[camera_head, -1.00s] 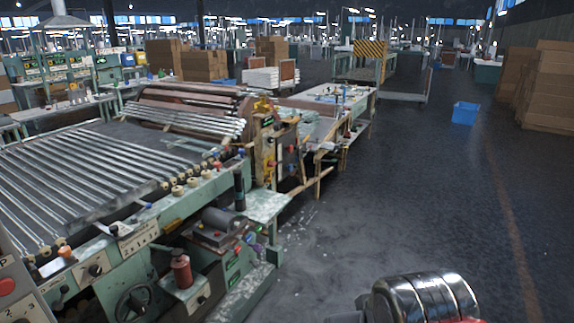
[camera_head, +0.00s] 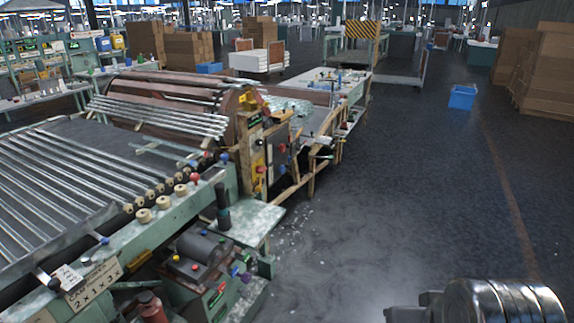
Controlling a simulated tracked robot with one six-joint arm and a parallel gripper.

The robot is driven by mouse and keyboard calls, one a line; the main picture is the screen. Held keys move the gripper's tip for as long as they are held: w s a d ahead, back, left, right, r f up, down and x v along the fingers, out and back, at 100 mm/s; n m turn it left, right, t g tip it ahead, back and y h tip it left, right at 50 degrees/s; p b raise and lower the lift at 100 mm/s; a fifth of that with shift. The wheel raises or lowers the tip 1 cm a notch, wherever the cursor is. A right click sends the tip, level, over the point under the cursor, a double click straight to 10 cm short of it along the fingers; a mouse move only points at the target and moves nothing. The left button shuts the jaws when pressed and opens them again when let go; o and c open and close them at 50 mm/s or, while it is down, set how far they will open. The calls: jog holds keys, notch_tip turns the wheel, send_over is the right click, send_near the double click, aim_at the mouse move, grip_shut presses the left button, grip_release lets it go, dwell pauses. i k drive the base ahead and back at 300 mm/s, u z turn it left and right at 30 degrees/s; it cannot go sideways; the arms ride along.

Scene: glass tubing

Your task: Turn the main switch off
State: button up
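A long green machine with glass tubes fills the left side. No part of it can be told for certain as the main switch. An upright control panel (camera_head: 257,160) at the end of the machine's roller carries small red, blue and yellow parts. A dark control box (camera_head: 203,250) with coloured knobs sits low at the machine's front right. My gripper does not show; only a shiny metal part of my arm is at the bottom right.
The dark floor (camera_head: 400,200) to the right of the machine is open. A blue crate (camera_head: 462,97) and stacked cardboard boxes (camera_head: 550,70) stand further back on the right. A bench (camera_head: 330,85) continues behind the machine.

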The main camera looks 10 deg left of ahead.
aim_at(259, 170)
jog(key=i, duration=1.45)
jog(key=u, duration=1.15)
jog(key=i, duration=0.8)
jog(key=u, duration=0.55)
